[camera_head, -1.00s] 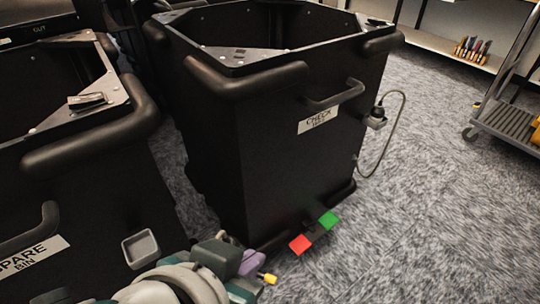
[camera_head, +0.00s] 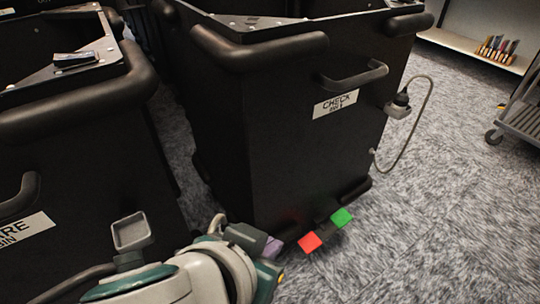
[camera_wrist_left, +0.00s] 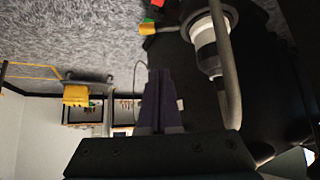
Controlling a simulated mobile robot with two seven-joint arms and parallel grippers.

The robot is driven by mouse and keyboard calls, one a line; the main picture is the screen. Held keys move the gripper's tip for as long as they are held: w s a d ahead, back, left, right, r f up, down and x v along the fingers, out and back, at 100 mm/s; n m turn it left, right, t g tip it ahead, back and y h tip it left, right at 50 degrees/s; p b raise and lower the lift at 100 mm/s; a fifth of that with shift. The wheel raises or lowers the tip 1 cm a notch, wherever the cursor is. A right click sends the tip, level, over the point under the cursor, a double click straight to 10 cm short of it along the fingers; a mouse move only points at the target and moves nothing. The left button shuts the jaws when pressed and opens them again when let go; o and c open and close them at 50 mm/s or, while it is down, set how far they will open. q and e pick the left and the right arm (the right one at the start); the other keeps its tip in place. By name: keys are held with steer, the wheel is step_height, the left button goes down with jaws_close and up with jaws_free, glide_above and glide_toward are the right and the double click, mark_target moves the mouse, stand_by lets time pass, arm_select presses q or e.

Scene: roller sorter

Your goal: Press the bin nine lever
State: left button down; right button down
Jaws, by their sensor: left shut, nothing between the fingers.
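A black bin labelled "CHECK BIN" (camera_head: 260,130) stands in the middle of the head view. The last line of its label is too small to read surely. At its foot a lever carries a red pad (camera_head: 310,242) and a green pad (camera_head: 342,218); no number shows on it. My left gripper (camera_head: 268,272) is low, just left of and nearer than the red pad, with a visible gap to it. In the left wrist view its dark fingers (camera_wrist_left: 157,100) are together and empty. Red and green bits (camera_wrist_left: 154,8) show at that view's top edge. My right gripper is not in view.
Another black bin (camera_head: 80,130), its label partly reading "ARE BIN", stands at the left. A grey cable (camera_head: 428,110) hangs from a plug on the check bin's right side. A cart (camera_head: 520,115) stands at the far right. Carpet right of the lever is clear.

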arm_select(q)
steer(key=b+x, duration=0.4)
steer(key=x, duration=0.3)
steer(key=s, duration=0.1)
steer(key=s+a+p, duration=0.1)
steer(key=s, duration=0.2)
steer(key=shift+a+f+p, duration=0.15)
steer(key=shift+a+p, duration=0.15)
steer(key=shift+a, duration=0.05)
